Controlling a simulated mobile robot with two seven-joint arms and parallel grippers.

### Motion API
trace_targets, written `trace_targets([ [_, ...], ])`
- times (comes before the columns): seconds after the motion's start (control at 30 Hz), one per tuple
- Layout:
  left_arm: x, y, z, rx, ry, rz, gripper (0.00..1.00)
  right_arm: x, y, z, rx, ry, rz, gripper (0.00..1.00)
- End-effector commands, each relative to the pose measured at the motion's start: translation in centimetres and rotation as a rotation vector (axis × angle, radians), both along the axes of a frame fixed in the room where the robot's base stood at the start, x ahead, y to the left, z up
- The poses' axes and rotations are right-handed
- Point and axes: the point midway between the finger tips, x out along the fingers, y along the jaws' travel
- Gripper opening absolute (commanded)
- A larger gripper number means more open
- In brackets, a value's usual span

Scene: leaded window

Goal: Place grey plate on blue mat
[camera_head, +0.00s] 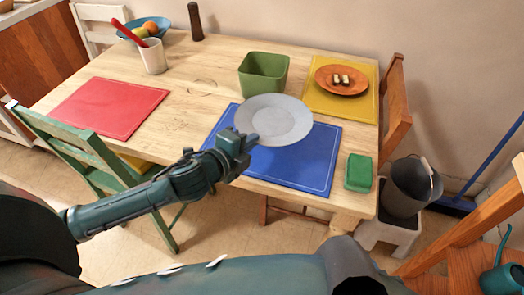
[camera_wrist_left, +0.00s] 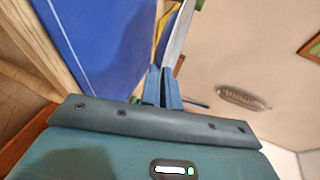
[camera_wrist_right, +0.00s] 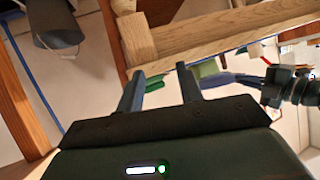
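The grey plate (camera_head: 274,120) is over the upper middle of the blue mat (camera_head: 310,172), with its far edge reaching past the mat's back edge. My left gripper (camera_head: 247,143) is shut on the plate's near-left rim. In the left wrist view the fingers (camera_wrist_left: 164,88) pinch the thin edge of the plate (camera_wrist_left: 181,32). The blue mat (camera_wrist_left: 108,40) shows there to the left, with a gap that suggests the plate is held above it. In the right wrist view my right gripper (camera_wrist_right: 160,84) is open and empty, near the wooden table edge (camera_wrist_right: 225,27).
A green bin (camera_head: 263,74) stands just behind the plate. A green box (camera_head: 358,172) lies right of the blue mat. A yellow mat (camera_head: 312,103) with an orange plate (camera_head: 341,80) is at back right. A red mat (camera_head: 108,107) lies left, with bare wood between.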

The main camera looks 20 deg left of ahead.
Motion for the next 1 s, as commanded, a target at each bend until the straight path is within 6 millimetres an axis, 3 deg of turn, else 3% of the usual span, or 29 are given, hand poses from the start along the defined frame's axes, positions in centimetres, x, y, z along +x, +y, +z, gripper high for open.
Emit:
trace_targets([
  [0.1, 0.1, 0.0, -2.1, -0.001, -0.004, 0.000, 0.00, -0.2, 0.1, -0.8, 0.009, 0.006, -0.001, 0.36],
  [0.33, 0.1, 0.0, -3.8, -0.001, -0.005, 0.001, 0.00, -0.1, 0.1, -0.9, 0.018, 0.004, -0.003, 0.36],
  [0.53, 0.1, 0.0, -6.6, -0.002, -0.004, 0.001, 0.00, 0.1, 0.1, -1.3, 0.037, -0.001, -0.011, 0.36],
  [0.9, 0.1, 0.0, -7.1, -0.001, -0.006, 0.000, 0.00, 0.2, 0.1, -1.1, 0.042, -0.007, -0.015, 0.36],
  [1.0, 0.0, 0.0, -7.2, 0.001, -0.002, 0.001, 0.10, 0.2, 0.1, -1.0, 0.042, -0.007, -0.015, 0.36],
])
